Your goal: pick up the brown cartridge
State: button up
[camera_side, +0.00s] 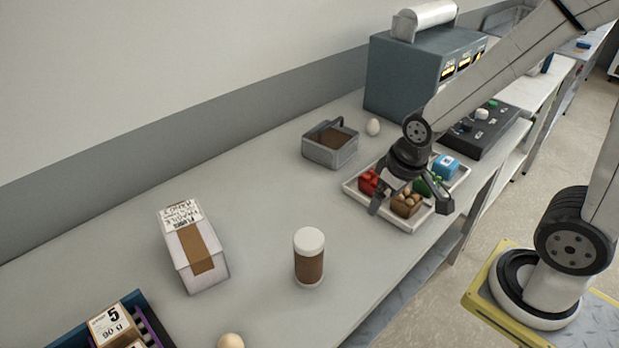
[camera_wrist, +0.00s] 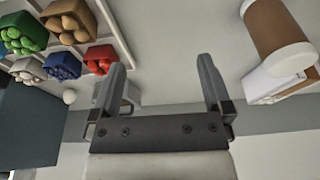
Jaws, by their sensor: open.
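The brown cartridge (camera_side: 407,204) stands in a white tray (camera_side: 350,189), at its near edge in the side view. It has several rounded brown lumps on top. In the wrist view the brown cartridge (camera_wrist: 68,20) is at the upper left, outside the jaws. My gripper (camera_side: 409,211) is open and empty, pointing down. In the side view its fingers appear on either side of the brown cartridge. In the wrist view the space between the fingertips of my gripper (camera_wrist: 160,62) shows only bare table, so it is apart from the cartridge. My wrist hides part of the tray.
Red (camera_side: 369,181), green (camera_side: 424,186) and blue (camera_side: 446,166) cartridges share the tray. A grey basket (camera_side: 330,145) and an egg (camera_side: 373,127) stand behind. A lidded brown jar (camera_side: 309,262) and taped white box (camera_side: 192,247) stand left. A control panel (camera_side: 483,128) is right.

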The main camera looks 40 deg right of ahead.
jog(key=m+g+y, duration=0.4)
jog(key=m+y, duration=0.9)
jog(key=m, duration=0.3)
send_near(299, 259)
jog(key=shift+s+d, duration=0.35)
jog(key=shift+s, duration=0.05)
jog(key=shift+w+r+m+y, duration=0.2)
jog(key=shift+w+m+y, duration=0.1)
jog(key=shift+w+m, duration=0.15)
jog(key=shift+x, duration=1.4)
jog(key=shift+f+x, duration=0.2)
jog(key=shift+x, duration=2.4)
jog(key=shift+d, duration=0.1)
